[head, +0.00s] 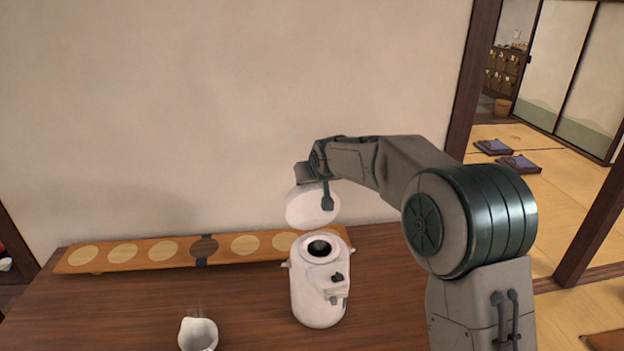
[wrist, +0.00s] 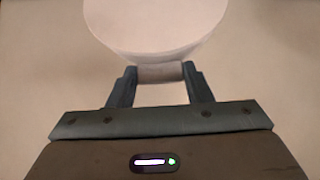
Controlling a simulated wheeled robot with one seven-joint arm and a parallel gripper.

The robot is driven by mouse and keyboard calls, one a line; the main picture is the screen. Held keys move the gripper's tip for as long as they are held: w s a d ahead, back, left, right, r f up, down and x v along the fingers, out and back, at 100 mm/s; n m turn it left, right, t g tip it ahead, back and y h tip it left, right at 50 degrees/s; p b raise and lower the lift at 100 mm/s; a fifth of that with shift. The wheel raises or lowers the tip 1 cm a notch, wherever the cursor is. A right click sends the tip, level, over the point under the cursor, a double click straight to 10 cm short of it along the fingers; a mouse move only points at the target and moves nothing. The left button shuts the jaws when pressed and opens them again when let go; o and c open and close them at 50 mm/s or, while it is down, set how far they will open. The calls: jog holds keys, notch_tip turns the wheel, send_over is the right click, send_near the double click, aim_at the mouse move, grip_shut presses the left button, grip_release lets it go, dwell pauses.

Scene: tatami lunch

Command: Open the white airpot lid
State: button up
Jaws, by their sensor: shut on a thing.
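The white airpot (head: 318,296) stands upright on the brown table, its round dark mouth uncovered at the top. Its white lid (head: 309,206) is raised and tilted up behind the mouth. In the wrist view the lid (wrist: 155,28) fills the top middle. My gripper (head: 328,190) is above the airpot at the lid. In the wrist view my gripper (wrist: 160,76) has its two fingers shut on a small pale tab at the lid's edge. The hinge, if there is one, is hidden from view.
A long wooden board (head: 125,254) with pale discs and one dark disc lies along the back of the table (head: 130,310). A white pitcher (head: 198,335) stands at the front left. A plain wall (head: 230,100) rises close behind. Tatami floor with purple cushions (head: 518,163) lies to the right.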

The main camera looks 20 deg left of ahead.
jog(key=shift+f, duration=0.25)
jog(key=o, duration=1.4)
jog(key=shift+s, duration=0.1)
jog(key=shift+r, duration=0.25)
jog(key=b+v, duration=0.3)
jog(key=v, duration=1)
jog(key=shift+s+r+b, duration=0.2)
jog(key=shift+b, duration=0.1)
jog(key=shift+d, duration=0.1)
